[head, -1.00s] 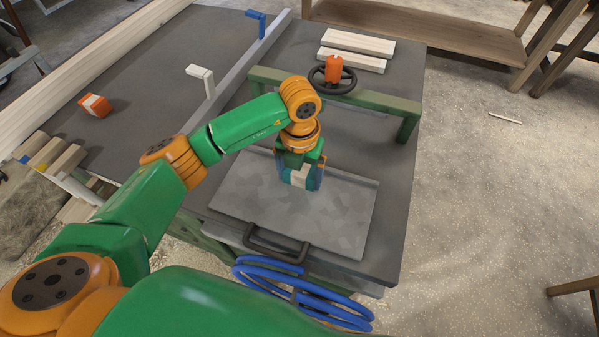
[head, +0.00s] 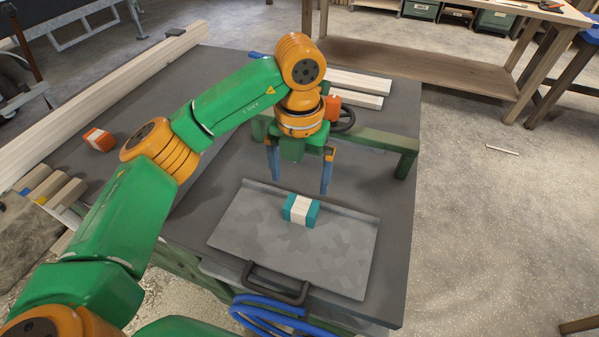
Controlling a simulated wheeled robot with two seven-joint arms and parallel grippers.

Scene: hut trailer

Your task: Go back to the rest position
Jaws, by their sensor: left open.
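My left gripper (head: 299,177) is open and empty, fingers pointing down, above the dark table behind the tray. Its arm comes in from the left. A teal block with a white band (head: 301,210) rests on the grey metal tray (head: 335,255), near the tray's back edge. The gripper is apart from the block, behind and above it. My right gripper is not in view.
A green frame (head: 375,144) with a dark handwheel (head: 343,119) stands behind the gripper. An orange and white block (head: 98,139) lies on the table's left. White boards (head: 355,88) lie at the back. A blue hose (head: 262,315) hangs below the tray handle (head: 275,285).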

